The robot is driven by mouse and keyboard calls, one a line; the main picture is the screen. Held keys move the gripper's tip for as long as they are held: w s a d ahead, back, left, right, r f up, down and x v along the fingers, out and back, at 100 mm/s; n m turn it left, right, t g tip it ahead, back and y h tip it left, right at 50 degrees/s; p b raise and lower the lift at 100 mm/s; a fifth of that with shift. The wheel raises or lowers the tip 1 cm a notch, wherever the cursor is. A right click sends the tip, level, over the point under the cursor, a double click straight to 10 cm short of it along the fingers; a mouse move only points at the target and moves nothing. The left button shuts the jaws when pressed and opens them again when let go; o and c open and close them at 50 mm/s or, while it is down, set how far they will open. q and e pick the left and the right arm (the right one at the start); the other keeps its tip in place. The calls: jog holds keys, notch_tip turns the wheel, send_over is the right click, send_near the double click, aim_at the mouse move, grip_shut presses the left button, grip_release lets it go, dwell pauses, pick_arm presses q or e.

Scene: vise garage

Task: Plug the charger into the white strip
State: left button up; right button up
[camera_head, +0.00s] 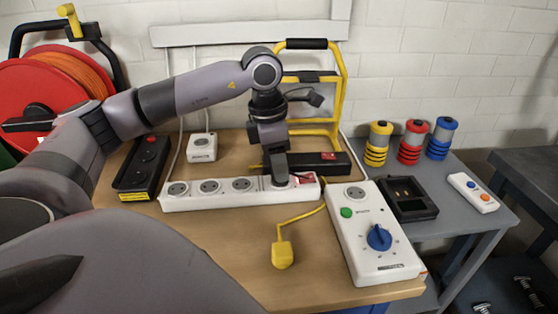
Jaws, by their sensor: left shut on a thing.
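The white strip (225,200) lies across the wooden bench top, with a row of round sockets and a red switch at its right end. My left gripper (280,179) points straight down over the right part of the strip, at the socket beside the red switch. It is shut on a small dark thing, which I take to be the charger; the fingers mostly hide it. I cannot tell whether its pins are in the socket. The sockets to the left on the strip show empty. My right gripper is not in view.
A yellow plug (283,252) on a cord lies in front of the strip. A white box with a blue knob (378,237) stands at right. Black power blocks (143,165) (320,162) lie left of and behind the strip. A yellow frame (340,90) stands behind.

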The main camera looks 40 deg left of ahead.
pick_arm(q)
jog(key=shift+f, duration=0.3)
jog(key=o, duration=1.1)
jog(key=shift+c, duration=0.2)
jog(key=shift+s+a+r, duration=0.1)
jog(key=shift+s+r, duration=0.05)
jog(key=shift+r, duration=1.05)
jog(key=shift+s+a+r, duration=0.1)
jog(key=shift+s+r, duration=0.05)
jog(key=shift+r, duration=1)
jog(key=shift+s+a+r, duration=0.1)
jog(key=shift+s+r, duration=0.05)
jog(key=shift+r, duration=1.05)
